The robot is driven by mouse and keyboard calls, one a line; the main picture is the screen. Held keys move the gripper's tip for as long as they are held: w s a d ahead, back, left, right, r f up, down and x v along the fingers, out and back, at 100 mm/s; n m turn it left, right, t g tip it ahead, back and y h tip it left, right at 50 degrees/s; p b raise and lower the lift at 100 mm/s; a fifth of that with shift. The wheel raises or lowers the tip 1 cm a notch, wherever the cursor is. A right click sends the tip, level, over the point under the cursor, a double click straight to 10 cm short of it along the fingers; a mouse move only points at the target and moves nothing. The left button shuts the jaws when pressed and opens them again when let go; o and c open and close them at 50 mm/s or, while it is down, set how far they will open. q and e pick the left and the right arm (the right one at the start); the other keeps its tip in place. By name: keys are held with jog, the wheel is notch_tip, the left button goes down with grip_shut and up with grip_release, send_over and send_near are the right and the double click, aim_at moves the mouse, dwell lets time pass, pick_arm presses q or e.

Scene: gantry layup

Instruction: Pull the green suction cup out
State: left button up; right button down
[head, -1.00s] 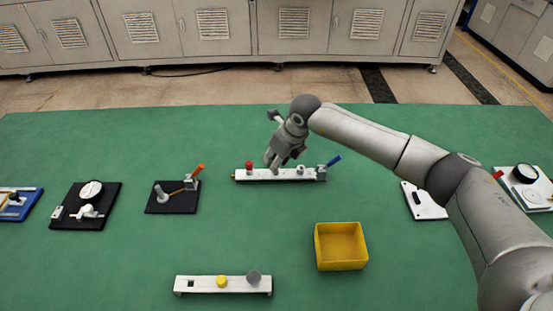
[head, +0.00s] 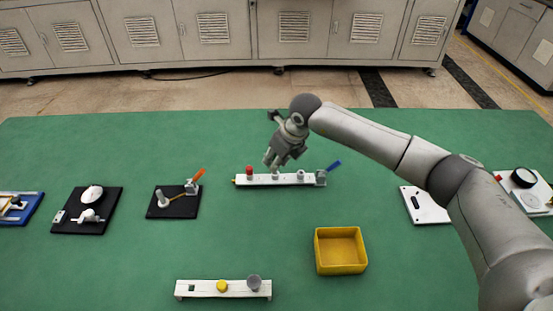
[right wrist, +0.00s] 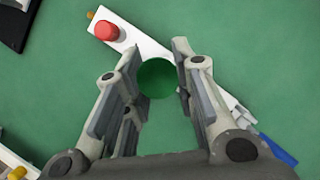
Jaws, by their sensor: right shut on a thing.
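The green suction cup (right wrist: 157,78) shows as a dark green disc between my right gripper's fingers in the right wrist view. My right gripper (right wrist: 160,76) is shut on it, with a finger on each side. In the head view my right gripper (head: 277,161) is just above the middle of the far white bar (head: 262,180). The bar also shows beyond the cup in the right wrist view (right wrist: 135,43). The cup hides part of the bar, and I cannot tell whether its lower end is clear of it. My left gripper is out of view.
The bar carries a red knob (head: 249,170) on the left and a blue-handled valve (head: 328,169) on the right. A yellow bin (head: 340,268) and a near white bar (head: 205,287) stand closer. Black-based fixtures (head: 171,213) are on the left. Green surface lies between.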

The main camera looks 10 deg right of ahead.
jog(key=shift+r, duration=0.1)
jog(key=shift+r+p, duration=0.75)
jog(key=shift+r, duration=0.9)
